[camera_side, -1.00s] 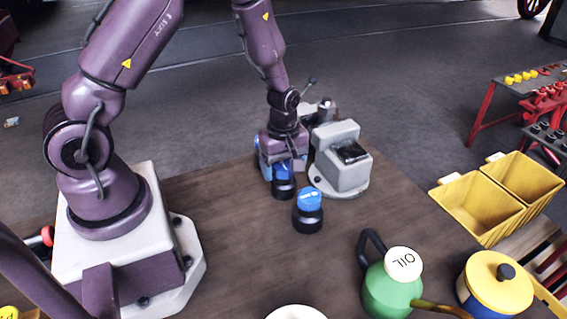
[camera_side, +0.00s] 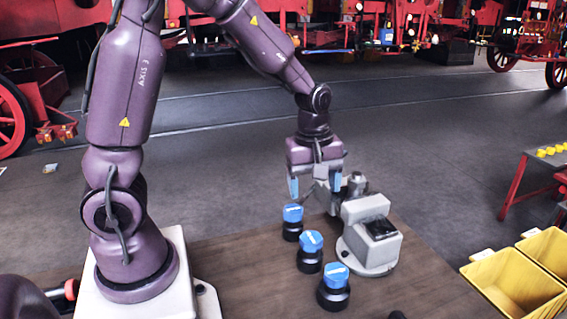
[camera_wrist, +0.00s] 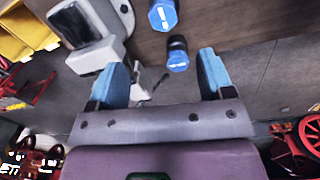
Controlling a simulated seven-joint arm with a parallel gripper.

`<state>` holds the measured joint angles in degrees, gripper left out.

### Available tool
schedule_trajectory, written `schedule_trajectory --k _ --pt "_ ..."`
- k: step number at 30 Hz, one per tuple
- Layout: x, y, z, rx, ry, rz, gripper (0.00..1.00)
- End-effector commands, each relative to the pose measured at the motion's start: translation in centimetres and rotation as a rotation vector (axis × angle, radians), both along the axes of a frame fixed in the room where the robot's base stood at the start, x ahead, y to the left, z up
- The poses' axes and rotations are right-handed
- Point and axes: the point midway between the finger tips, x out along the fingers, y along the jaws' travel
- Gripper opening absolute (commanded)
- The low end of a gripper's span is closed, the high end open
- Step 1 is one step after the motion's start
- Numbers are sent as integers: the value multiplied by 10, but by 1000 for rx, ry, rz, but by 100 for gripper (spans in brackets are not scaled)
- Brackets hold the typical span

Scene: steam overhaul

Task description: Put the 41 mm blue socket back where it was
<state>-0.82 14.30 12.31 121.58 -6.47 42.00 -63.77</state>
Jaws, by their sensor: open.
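Three black sockets with blue tops stand upright on the wooden table in the side view: a far one (camera_side: 292,224), a middle one (camera_side: 310,252) and a near one (camera_side: 334,288). Their size markings are too small to read, so I cannot tell which is 41 mm. My gripper (camera_side: 315,186) is open and empty, fingers pointing down, above and slightly right of the far socket. In the wrist view, two blue-topped sockets (camera_wrist: 178,58) (camera_wrist: 163,16) show beyond the open fingers of my gripper (camera_wrist: 163,78).
A grey machine with a dark top (camera_side: 370,236) stands close right of the sockets; it also shows in the wrist view (camera_wrist: 84,24). Yellow bins (camera_side: 515,284) are at the right. Bare table (camera_side: 240,275) lies left of the sockets.

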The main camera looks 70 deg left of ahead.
Motion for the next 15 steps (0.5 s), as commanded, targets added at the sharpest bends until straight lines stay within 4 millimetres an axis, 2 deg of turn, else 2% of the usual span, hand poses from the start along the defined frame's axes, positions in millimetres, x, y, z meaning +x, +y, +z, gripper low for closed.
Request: schedule_trajectory --k 1,6,10,15 --pt "-5 -7 19 -1 -43 -92 74" --pt "-38 -33 78 43 -180 -503 74" --pt "-72 -48 111 130 -274 -821 74" --pt "-110 -61 134 274 -348 -1158 74"
